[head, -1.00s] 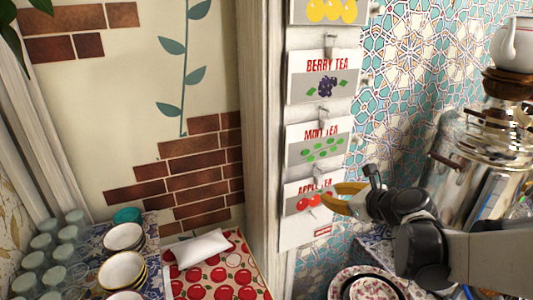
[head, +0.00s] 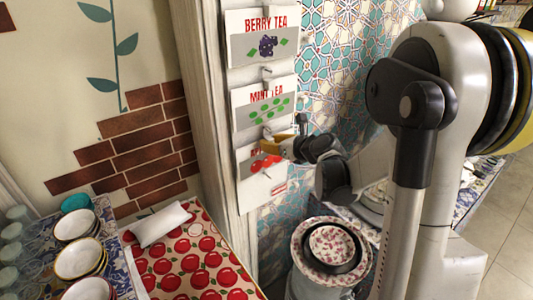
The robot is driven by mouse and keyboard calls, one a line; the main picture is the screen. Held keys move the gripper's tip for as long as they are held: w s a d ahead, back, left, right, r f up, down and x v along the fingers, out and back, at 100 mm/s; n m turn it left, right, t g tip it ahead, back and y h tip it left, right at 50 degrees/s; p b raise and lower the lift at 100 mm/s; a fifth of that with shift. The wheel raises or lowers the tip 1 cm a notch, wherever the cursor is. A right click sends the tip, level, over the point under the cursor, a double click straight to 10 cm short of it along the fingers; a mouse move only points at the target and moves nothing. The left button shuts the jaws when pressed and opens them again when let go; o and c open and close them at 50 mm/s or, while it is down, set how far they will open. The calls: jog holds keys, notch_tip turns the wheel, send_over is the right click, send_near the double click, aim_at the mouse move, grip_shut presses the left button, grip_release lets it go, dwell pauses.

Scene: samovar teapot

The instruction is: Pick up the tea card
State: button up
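Tea cards hang in a column on a white post. The berry tea card (head: 240,48) is at the top, and the mint tea card (head: 243,120) hangs below it. The lowest card (head: 255,190) shows red apples, and most of its title is hidden behind my gripper. My gripper (head: 273,147) has yellowish fingers and reaches in from the right at the top of this lowest card. I cannot tell whether the fingers touch or grip it.
Metal hooks stick out along the post (head: 200,110). Below right is a stack of flowered dishes (head: 300,250). Below left are a red apple-print cloth (head: 190,262) with a white packet (head: 160,224), stacked bowls (head: 75,225) and several glasses (head: 10,252). My arm fills the right side.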

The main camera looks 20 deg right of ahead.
grip_shut()
dwell(0.4)
